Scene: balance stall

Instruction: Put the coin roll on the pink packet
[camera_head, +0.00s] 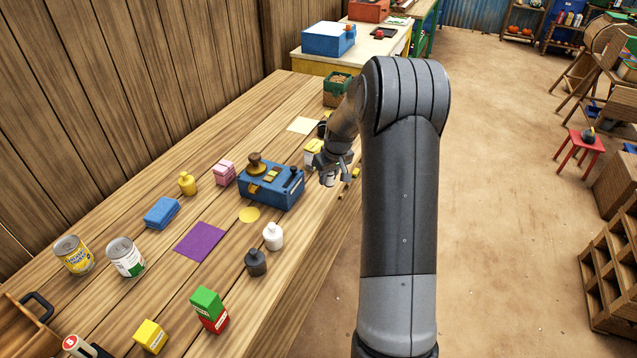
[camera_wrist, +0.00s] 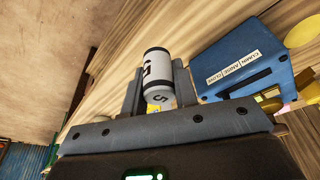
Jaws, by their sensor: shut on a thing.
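The coin roll (camera_wrist: 157,70), a white and grey cylinder marked with a 5, is between the two fingers of my gripper (camera_wrist: 158,85) in the wrist view. The gripper is shut on it. In the head view my gripper (camera_head: 331,178) is near the table's right edge, just right of the blue balance box; the roll cannot be made out there. The pink packet (camera_head: 224,172) sits on the table to the left of the blue box, apart from my gripper. Its top looks bare.
The blue box (camera_head: 270,190) with a brown knob stands between my gripper and the pink packet; it also shows in the wrist view (camera_wrist: 243,68). A yellow weight (camera_head: 187,183), a blue sponge-like block (camera_head: 161,213) and a purple square (camera_head: 200,242) lie nearby.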

